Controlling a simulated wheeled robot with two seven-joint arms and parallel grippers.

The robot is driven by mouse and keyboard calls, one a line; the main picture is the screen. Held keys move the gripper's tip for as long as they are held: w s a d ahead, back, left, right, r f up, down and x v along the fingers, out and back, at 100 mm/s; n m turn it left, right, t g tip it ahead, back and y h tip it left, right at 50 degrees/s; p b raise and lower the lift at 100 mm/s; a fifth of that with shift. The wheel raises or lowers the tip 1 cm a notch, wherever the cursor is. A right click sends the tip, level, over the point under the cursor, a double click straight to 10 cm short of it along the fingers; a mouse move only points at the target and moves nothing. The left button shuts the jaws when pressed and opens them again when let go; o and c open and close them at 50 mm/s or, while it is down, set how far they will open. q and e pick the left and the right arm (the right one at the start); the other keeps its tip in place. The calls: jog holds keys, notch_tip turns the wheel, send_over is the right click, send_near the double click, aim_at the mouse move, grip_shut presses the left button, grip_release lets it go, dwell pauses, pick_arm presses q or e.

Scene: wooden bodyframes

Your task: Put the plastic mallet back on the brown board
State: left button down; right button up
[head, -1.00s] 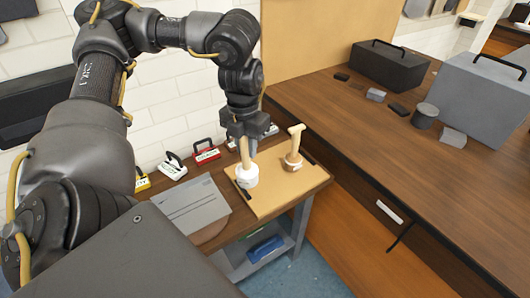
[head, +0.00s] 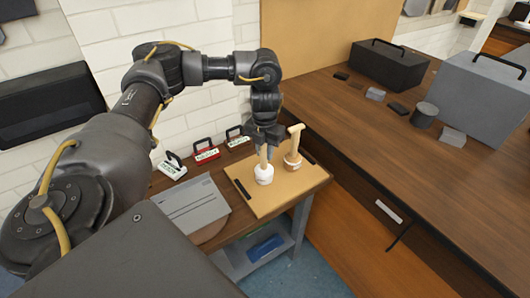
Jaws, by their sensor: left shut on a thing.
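The plastic mallet (head: 264,175) has a white head at the bottom and a light wooden handle pointing up. My left gripper (head: 264,146) is shut on the top of its handle and holds it upright over the brown board (head: 240,204). Whether the head touches the board I cannot tell. My right gripper is not in view.
A grey flat case (head: 193,207) lies left of the board. Several small labelled cases, one of them red (head: 206,153), stand along the wall. A long wooden counter (head: 400,150) with grey boxes is at the right. The board's front part is clear.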

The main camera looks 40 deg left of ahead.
pick_arm(q)
jog(key=shift+f, duration=0.45)
jog(key=shift+f, duration=0.15)
jog(key=c, duration=1.2)
grip_release()
notch_tip(320, 180, up, 12)
jog(key=shift+r+p, duration=0.25)
jog(key=shift+p, duration=0.05)
